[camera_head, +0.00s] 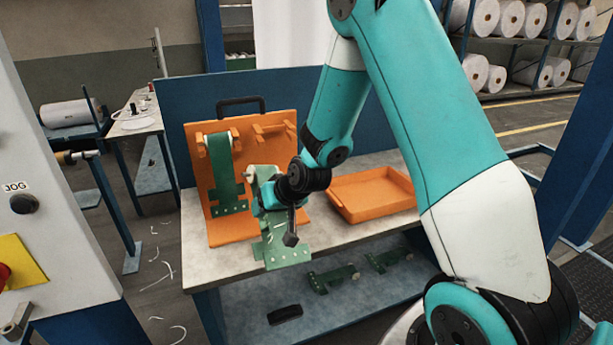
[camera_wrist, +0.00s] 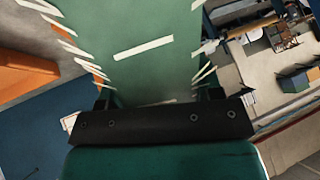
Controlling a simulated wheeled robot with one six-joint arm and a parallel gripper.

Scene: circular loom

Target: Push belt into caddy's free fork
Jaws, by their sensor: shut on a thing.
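The orange caddy (camera_head: 225,228) stands upright on the table, leaning against the blue back panel. One green belt (camera_head: 222,165) hangs in its left fork. The caddy's right fork (camera_head: 270,130) shows no belt in it. My gripper (camera_head: 262,195) is in front of the caddy's lower right part, below that fork. It is shut on another green belt (camera_head: 272,250), whose wide lower end hangs near the table's front edge. The held belt (camera_wrist: 145,45) fills the middle of the wrist view, with white marks along its edges. The fingertips are mostly hidden in the head view.
An empty orange tray (camera_head: 372,213) lies on the table (camera_head: 225,262) to the right of the caddy. More green belts (camera_head: 335,278) and a black object (camera_head: 285,314) lie on the lower shelf. A machine panel (camera_head: 45,200) stands close at left.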

